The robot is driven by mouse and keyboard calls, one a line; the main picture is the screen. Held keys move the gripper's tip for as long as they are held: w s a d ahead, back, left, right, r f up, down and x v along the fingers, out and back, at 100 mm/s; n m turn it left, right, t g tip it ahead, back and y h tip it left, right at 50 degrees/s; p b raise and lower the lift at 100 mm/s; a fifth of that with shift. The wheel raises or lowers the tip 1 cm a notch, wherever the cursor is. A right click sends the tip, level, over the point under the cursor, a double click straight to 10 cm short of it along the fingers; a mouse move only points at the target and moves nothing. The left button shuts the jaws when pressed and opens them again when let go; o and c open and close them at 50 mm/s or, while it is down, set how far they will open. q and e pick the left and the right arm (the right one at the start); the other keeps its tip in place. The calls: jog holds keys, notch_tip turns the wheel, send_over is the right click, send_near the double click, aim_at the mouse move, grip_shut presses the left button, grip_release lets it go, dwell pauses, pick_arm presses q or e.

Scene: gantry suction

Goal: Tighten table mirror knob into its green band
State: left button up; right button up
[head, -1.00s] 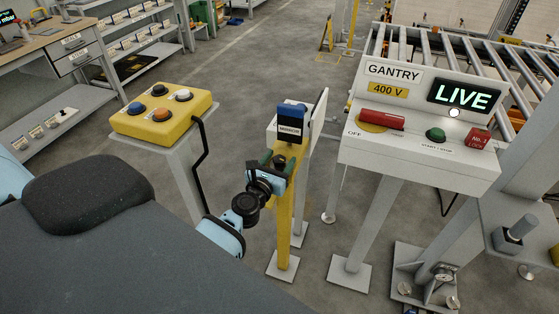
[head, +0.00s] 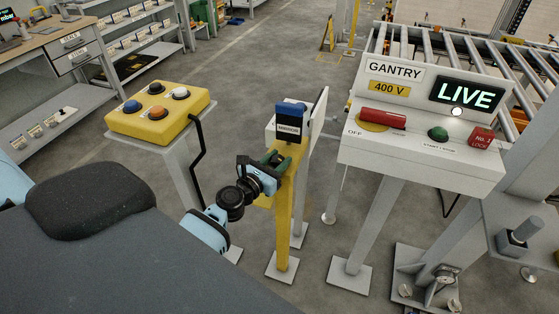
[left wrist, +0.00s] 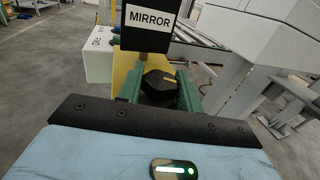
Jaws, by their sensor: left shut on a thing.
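The mirror knob (left wrist: 160,84) is black with a yellow mark on its top, on a yellow post (head: 285,220) below a dark sign reading MIRROR (left wrist: 148,22). In the left wrist view, the green fingers of my left gripper (left wrist: 160,90) stand on both sides of the knob and are shut on it. In the head view, my left gripper (head: 276,162) is at the post just below the sign (head: 289,126), and it hides the knob there. I cannot make out the green band. My right gripper is not in view.
A white gantry panel (head: 420,155) with a lit LIVE display (head: 467,95) stands to the right. A yellow button box (head: 158,112) on a grey stand is to the left. A roller conveyor (head: 480,60) runs behind the panel. Open floor lies between.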

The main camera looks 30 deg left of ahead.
pick_arm(q)
jog(key=m+h, duration=0.1)
jog(key=m+h+b, duration=0.1)
jog(key=h, duration=0.1)
jog(key=shift+f, duration=0.25)
jog(key=shift+r+m+g+h+b, duration=0.1)
jog(key=shift+m+g+h+b, duration=0.35)
jog(key=shift+h, duration=0.15)
jog(key=shift+r, duration=0.1)
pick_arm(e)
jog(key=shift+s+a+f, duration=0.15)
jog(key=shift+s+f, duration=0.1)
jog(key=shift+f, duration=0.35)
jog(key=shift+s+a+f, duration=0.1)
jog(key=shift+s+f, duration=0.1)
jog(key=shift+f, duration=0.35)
pick_arm(q)
jog(key=o, duration=0.9)
jog(key=shift+o, duration=0.4)
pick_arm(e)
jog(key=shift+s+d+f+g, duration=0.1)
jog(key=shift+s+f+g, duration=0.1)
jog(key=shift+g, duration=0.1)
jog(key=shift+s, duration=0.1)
